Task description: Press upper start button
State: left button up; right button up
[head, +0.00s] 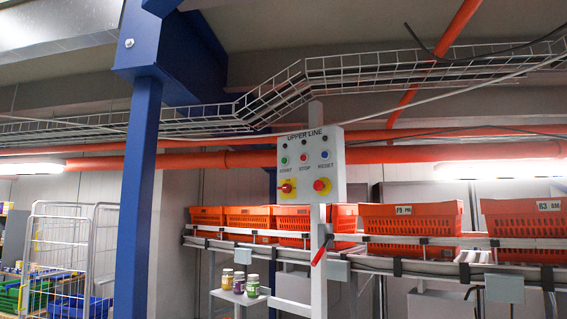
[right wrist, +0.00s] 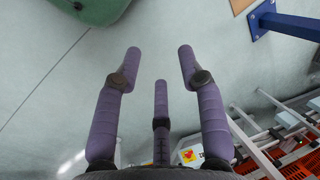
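A light grey control panel (head: 309,170) marked "UPPER LINE" stands on a post in the middle of the head view. Its green start button (head: 284,161) is at the left of a row, beside the red stop button (head: 304,158) and blue reset button (head: 325,155). Below are a red-and-yellow switch (head: 287,189) and a red knob on yellow (head: 322,186). My right gripper (right wrist: 160,62) shows in the right wrist view, its purple fingers spread open and empty above the floor. It is away from the start button. My left gripper is not in view.
Orange totes (head: 411,220) line a conveyor (head: 385,264) behind the panel post. A blue column (head: 138,200) stands left of the panel. A wire cage trolley (head: 62,250) is at far left. Jars (head: 239,282) stand on a small shelf. Open floor (right wrist: 60,60) lies below the right gripper.

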grip_shut()
dwell(1.1)
